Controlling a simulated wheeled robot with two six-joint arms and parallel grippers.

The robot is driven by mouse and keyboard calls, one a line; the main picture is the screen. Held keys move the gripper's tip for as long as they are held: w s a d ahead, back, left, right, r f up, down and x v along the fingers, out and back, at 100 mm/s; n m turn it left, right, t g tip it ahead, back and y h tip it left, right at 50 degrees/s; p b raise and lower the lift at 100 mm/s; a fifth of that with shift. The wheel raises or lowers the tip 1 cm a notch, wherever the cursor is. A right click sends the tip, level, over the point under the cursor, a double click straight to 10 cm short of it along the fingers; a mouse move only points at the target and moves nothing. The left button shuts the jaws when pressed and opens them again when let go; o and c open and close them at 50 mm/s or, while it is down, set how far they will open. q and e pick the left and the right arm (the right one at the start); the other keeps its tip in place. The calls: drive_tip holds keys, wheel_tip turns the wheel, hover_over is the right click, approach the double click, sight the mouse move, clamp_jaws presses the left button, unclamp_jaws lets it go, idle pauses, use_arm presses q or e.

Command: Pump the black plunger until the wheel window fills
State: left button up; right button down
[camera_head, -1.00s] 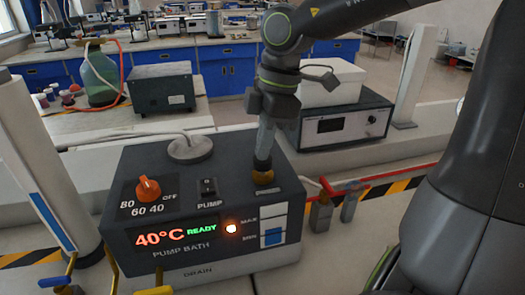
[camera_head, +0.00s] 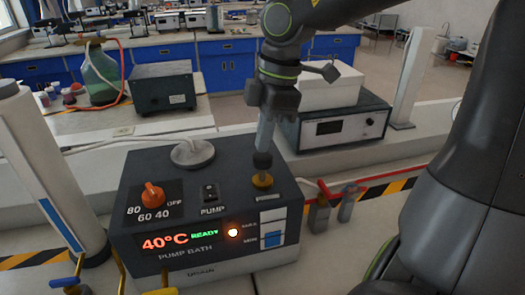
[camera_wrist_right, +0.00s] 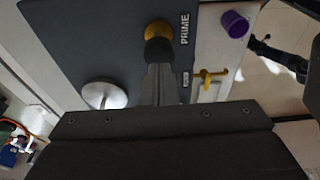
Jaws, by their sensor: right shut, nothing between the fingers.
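The dark pump bath (camera_head: 190,255) stands on the bench. Its black plunger knob (camera_head: 262,161) sits over a brass collar (camera_head: 262,181) at the top right. My right gripper (camera_head: 264,147) is shut, pointing down with its fingertips at the top of the knob; I cannot tell whether they touch. In the right wrist view the knob (camera_wrist_right: 158,50) is just beyond the fingertips, with the yellow collar behind it beside the word PRIME. The level window (camera_head: 272,239) on the front, beside MAX and MIN, shows blue low down and white above. My left gripper is out of view.
An orange dial (camera_head: 152,195), a pump switch (camera_head: 210,192) and a round white lid (camera_head: 192,153) share the bath's top. The display reads 40°C READY. A white post (camera_head: 40,165) stands left. A red pipe (camera_head: 350,186) with valves runs right. A grey instrument (camera_head: 335,122) stands behind.

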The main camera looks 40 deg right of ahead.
idle(0.3)
wheel_tip(320, 180, up, 5)
drive_tip(key=p, duration=0.5)
idle(0.6)
